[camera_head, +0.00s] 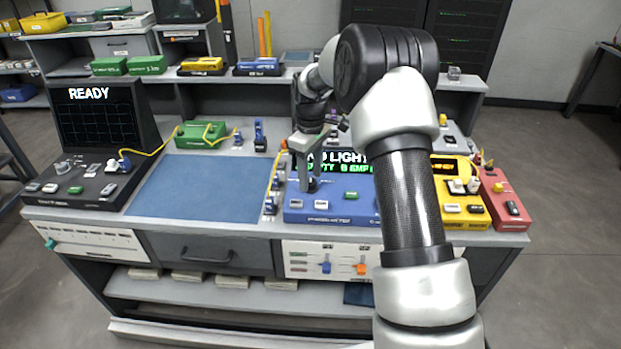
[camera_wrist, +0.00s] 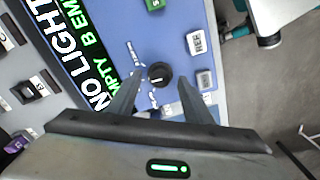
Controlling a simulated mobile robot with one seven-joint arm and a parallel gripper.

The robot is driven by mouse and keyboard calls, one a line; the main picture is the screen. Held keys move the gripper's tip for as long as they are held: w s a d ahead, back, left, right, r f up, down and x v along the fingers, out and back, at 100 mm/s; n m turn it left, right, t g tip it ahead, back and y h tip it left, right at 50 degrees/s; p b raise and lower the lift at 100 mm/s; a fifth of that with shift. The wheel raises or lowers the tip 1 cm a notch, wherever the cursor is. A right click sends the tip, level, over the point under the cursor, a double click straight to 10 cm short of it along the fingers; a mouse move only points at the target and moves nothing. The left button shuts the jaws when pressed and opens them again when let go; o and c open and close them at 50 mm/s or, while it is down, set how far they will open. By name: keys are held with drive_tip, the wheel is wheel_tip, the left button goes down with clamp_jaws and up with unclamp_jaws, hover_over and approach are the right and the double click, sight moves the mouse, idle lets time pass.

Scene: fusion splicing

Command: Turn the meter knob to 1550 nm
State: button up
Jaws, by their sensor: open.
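The blue power meter (camera_head: 335,212) stands on the bench right of the blue mat. Its screen (camera_wrist: 75,45) reads "NO LIGHT" with green text below, partly cut off. Its round black knob (camera_wrist: 160,74) shows in the wrist view, with small white labels around it too small to read and a faint mark on its top. My gripper (camera_wrist: 160,88) is open and points down at the meter, one finger on each side of the knob's near side. I cannot tell whether the fingers touch it. In the head view my gripper (camera_head: 309,184) hides most of the knob.
A green button (camera_wrist: 154,4) and white-labelled buttons (camera_wrist: 196,42) sit on the meter's panel. A yellow device (camera_head: 462,215) and a red one (camera_head: 512,218) stand at right. A black splicer (camera_head: 85,185) reading "READY" is at left. The blue mat (camera_head: 195,195) is clear.

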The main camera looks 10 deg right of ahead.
drive_tip(key=shift+f, duration=0.5)
drive_tip(key=c, duration=1.1)
drive_tip(key=shift+o, duration=0.2)
drive_tip(key=shift+r+m, duration=0.1)
drive_tip(key=shift+m, duration=0.3)
drive_tip(key=m+p, duration=0.1)
drive_tip(key=m, duration=0.3)
drive_tip(key=m+p, duration=0.1)
drive_tip(key=m, duration=0.4)
drive_tip(key=shift+m, duration=0.3)
